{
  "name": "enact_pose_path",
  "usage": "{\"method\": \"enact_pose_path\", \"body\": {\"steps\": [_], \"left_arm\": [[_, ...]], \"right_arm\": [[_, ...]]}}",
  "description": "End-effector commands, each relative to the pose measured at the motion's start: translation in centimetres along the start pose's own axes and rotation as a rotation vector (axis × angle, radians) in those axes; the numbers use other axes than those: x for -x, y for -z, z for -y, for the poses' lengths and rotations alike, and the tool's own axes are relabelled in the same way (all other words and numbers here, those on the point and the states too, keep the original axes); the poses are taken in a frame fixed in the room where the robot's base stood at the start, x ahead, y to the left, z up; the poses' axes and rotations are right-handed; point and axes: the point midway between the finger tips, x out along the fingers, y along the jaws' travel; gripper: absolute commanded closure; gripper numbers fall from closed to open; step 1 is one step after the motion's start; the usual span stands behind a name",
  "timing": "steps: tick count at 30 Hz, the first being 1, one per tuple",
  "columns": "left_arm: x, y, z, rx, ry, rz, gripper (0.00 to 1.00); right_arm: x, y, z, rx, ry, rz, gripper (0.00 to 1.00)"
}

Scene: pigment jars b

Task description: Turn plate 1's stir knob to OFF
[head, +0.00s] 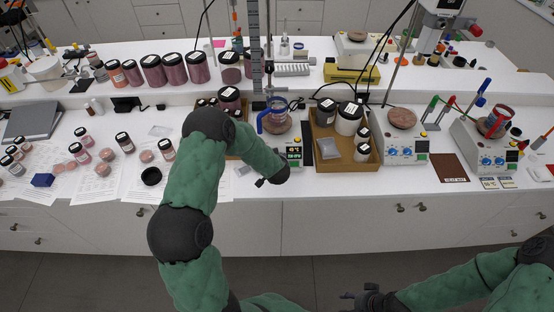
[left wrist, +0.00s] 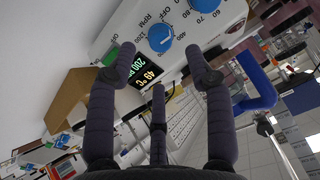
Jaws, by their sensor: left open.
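The leftmost stirring hot plate (head: 294,140) stands at the bench front with a vessel and blue handle or clamp over it. I cannot read a plate number. The left wrist view shows its white front panel close up, with a blue stir knob (left wrist: 159,38) marked OFF and RPM and a second blue knob (left wrist: 203,5) with numbers up to 80. The lit display (left wrist: 152,77) seems to read 49 °C and 200 RPM. The stir knob's pointer is unclear. My left gripper (left wrist: 163,66) is open before the panel, fingers apart, touching no knob; the head view shows it low at the panel (head: 264,181). My right gripper (head: 352,296) hangs before the bench, its fingers unclear.
Two more hot plates stand to the right, the middle one (head: 405,150) and the far right one (head: 480,155) with a red vessel. A cardboard tray of jars (head: 322,165) sits close to the leftmost plate. Jars and papers cover the left bench.

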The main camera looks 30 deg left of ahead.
Motion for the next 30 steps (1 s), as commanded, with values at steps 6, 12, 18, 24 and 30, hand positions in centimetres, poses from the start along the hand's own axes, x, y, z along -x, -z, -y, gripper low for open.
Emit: {"method": "enact_pose_path", "body": {"steps": [6, 12, 18, 24, 30], "left_arm": [[-3.5, -0.2, 0.0, -0.001, -0.001, 0.002, 0.48], [-5.4, -0.1, -0.1, 0.0, -0.002, 0.001, 0.48], [-6.0, 0.0, -0.1, 0.0, -0.002, 0.0, 0.48], [-6.1, 0.0, -0.1, 0.0, -0.002, 0.0, 0.48], [-6.0, 0.0, -0.1, 0.0, -0.002, 0.001, 0.96]], "right_arm": [[-0.1, 0.0, 0.0, 0.0, 0.0, -0.001, 0.48], [-0.1, 0.1, -0.1, 0.0, 0.0, -0.001, 0.48], [-0.1, 0.1, -0.1, 0.0, 0.0, -0.001, 0.48], [-0.1, 0.1, -0.1, 0.0, 0.0, -0.001, 0.48], [-0.1, 0.1, -0.1, 0.0, 0.0, -0.001, 0.48]]}}
